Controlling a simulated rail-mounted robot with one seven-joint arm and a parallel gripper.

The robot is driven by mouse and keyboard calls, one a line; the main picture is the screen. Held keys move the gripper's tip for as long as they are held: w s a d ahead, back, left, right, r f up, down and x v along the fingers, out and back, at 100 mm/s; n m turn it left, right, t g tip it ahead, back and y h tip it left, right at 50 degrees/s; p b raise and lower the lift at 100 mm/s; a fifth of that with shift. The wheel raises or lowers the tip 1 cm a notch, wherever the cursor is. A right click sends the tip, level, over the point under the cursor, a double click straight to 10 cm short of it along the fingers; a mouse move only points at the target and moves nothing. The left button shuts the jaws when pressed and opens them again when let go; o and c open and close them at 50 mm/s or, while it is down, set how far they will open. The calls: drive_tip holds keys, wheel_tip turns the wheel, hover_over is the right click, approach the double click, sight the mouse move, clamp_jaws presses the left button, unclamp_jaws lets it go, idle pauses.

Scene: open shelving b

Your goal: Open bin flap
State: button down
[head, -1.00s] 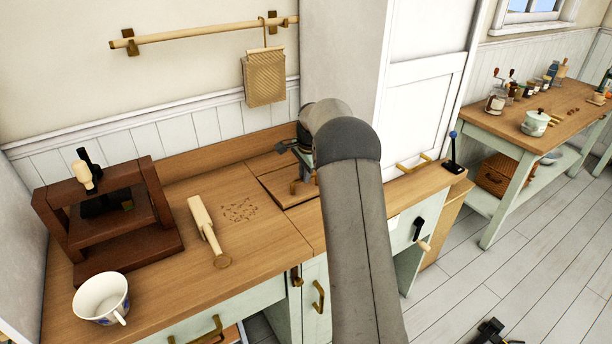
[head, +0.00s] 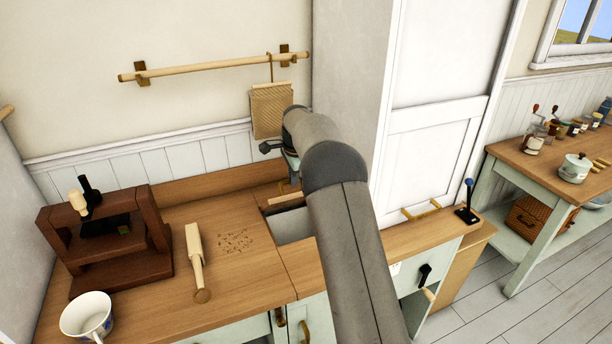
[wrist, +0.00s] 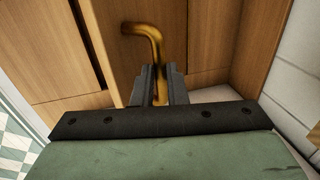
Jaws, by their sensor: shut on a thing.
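The wooden bin flap (head: 284,198) in the countertop is raised, and a pale grey bin opening (head: 291,227) shows in front of it. In the wrist view the flap's brass handle (wrist: 146,29) is a bent bar. My gripper (wrist: 161,80) is shut on this handle, with a dark finger on either side of it. In the head view my gripper (head: 294,178) is at the back of the counter, above the flap, and mostly hidden by my arm. My arm also hides the right side of the opening.
A wooden utensil (head: 196,262) lies on the counter (head: 150,309) left of the opening. A dark wooden press (head: 112,245) and a white cup (head: 87,314) stand farther left. A woven pad (head: 271,110) hangs from the rail above. A white cabinet (head: 436,100) rises at the right.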

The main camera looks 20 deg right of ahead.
drive_tip(key=shift+a+f, duration=0.15)
drive_tip(key=shift+f, duration=0.45)
drive_tip(key=c, duration=1.5)
unclamp_jaws()
drive_tip(key=shift+w+f, duration=0.1)
drive_tip(key=shift+w, duration=0.1)
drive_tip(key=shift+o, duration=0.2)
drive_tip(key=shift+w+f, duration=0.1)
drive_tip(key=shift+w, duration=0.1)
drive_tip(key=shift+s+r, duration=0.25)
drive_tip(key=shift+r, duration=0.1)
drive_tip(key=shift+w+r, duration=0.1)
drive_tip(key=shift+r, duration=0.25)
drive_tip(key=b+v, duration=0.1)
drive_tip(key=v, duration=1.5)
drive_tip(key=shift+r+b, duration=0.4)
